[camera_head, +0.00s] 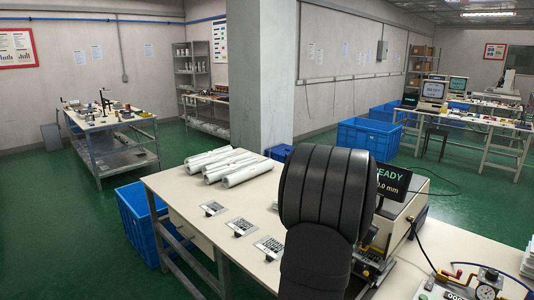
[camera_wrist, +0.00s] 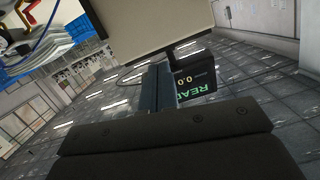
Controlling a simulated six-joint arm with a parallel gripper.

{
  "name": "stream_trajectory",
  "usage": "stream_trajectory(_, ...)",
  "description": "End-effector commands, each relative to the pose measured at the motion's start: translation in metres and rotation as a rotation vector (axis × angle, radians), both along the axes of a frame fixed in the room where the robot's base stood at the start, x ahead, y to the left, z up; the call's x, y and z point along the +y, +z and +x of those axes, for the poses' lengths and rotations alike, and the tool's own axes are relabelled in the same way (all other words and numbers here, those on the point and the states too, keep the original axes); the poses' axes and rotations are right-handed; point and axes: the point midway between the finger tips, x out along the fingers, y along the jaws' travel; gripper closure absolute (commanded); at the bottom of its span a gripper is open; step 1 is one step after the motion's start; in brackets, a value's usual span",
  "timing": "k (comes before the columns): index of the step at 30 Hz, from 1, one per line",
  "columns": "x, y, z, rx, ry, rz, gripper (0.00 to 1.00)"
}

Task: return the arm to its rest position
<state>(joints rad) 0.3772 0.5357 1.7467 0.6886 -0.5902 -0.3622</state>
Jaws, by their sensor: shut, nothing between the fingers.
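My gripper (camera_wrist: 157,88) shows in the wrist view as two grey fingers pressed together, with nothing between them. They point away from the dark gripper body, in front of the small black display (camera_wrist: 197,78) that reads READY and 0.0. In the head view my black arm stands large in the middle and right of the table, and the gripper itself is hidden. The display (camera_head: 392,186) shows there just right of my arm, reading READY and 0.0 mm, on a light machine (camera_head: 408,212) partly hidden behind the arm.
On the table (camera_head: 180,190), several white rolls (camera_head: 247,174) lie at the back left and several small keypad plates (camera_head: 240,227) in front. A gauge device (camera_head: 487,277) is at the right front. A blue crate (camera_head: 135,208) stands on the floor left of the table. A pillar (camera_head: 258,70) rises behind.

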Motion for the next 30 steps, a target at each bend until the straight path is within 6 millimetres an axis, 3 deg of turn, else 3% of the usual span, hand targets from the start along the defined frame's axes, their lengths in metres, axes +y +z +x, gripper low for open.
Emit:
stream_trajectory(14, 0.058, 0.018, -0.061, -0.001, 0.002, 0.000, 1.00)
stream_trajectory(30, 0.057, 0.029, 0.000, 0.242, 0.282, -0.074, 1.00)
